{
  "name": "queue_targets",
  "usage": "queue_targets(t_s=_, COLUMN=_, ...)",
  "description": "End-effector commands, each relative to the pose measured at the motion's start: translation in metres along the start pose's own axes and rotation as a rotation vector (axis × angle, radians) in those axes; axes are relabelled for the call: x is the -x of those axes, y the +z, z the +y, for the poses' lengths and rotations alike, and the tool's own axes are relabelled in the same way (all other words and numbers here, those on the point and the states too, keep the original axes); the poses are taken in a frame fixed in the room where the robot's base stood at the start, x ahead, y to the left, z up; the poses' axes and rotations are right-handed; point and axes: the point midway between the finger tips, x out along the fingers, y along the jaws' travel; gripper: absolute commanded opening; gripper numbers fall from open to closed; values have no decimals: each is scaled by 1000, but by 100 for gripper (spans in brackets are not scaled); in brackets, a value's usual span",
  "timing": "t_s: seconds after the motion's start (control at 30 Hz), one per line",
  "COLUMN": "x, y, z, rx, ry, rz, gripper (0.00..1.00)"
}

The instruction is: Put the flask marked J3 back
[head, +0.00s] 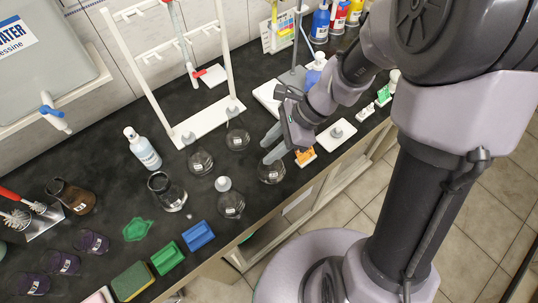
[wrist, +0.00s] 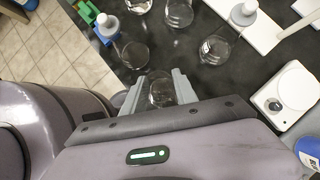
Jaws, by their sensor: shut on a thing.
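My gripper (head: 270,146) is shut on a clear glass flask (head: 271,174) near the front edge of the dark bench. In the wrist view, the held flask (wrist: 160,92) shows between the two grey fingers. It carries a small white label, too small to read, and I cannot tell whether its base touches the bench. Other clear flasks stand to the left: a labelled flask (head: 200,163), a flask near the stand (head: 237,138) and a white-stoppered flask (head: 231,205). I cannot read J3 on any of them.
A white rack (head: 208,122) stands behind the flasks. A white stirrer plate (head: 337,135) and an orange item (head: 306,157) lie right of my gripper. A wash bottle (head: 142,149), a beaker (head: 167,190), and blue (head: 198,235) and green (head: 167,258) blocks are at left.

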Motion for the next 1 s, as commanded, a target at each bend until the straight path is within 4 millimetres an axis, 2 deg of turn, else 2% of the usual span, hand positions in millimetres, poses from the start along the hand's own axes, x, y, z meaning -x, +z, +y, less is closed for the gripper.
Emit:
queue_targets(t_s=0.07, x=-5, y=1, z=-3, rx=0, ry=0, rz=0, gripper=0)
queue_targets(t_s=0.27, x=-34, y=-18, z=-3, rx=-2, ry=0, rz=-1, gripper=0)
queue_targets(t_s=0.6, x=-35, y=-19, z=-3, rx=-1, ry=-1, rz=-1, gripper=0)
queue_targets(t_s=0.63, x=-34, y=-18, z=-3, rx=0, ry=-1, rz=0, gripper=38)
queue_targets(t_s=0.7, x=-34, y=-18, z=-2, rx=0, ry=0, rz=0, gripper=52)
queue_targets(t_s=0.73, x=-34, y=-18, z=-2, rx=0, ry=0, rz=0, gripper=56)
queue_targets(t_s=1.0, x=-33, y=-18, z=-3, rx=0, ry=-1, rz=0, gripper=56)
